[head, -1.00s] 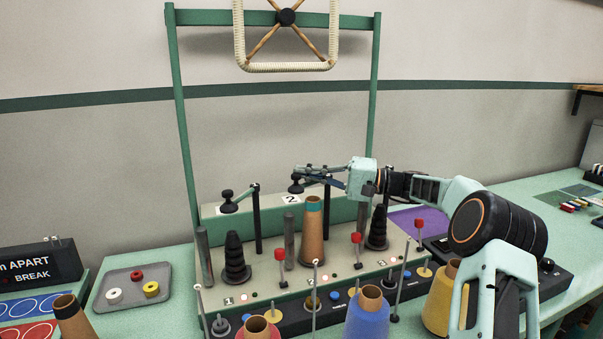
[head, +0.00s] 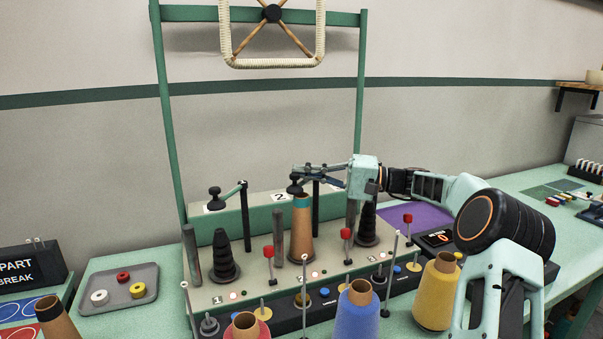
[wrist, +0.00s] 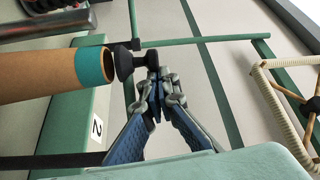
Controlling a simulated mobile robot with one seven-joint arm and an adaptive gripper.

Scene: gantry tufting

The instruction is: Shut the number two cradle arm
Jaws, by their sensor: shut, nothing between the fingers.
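My gripper (head: 296,173) is shut and empty, right by the knob. In the wrist view its fingertips (wrist: 157,80) are beside the knob, contact unclear.
The left cradle arm (head: 230,197) stands off its black cone holder (head: 224,258). Red-topped posts (head: 346,234) and thin rods stand in front. Blue (head: 359,308) and yellow (head: 438,290) cones stand at the front. A green frame (head: 162,100) rises behind. A grey tray (head: 119,286) lies left.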

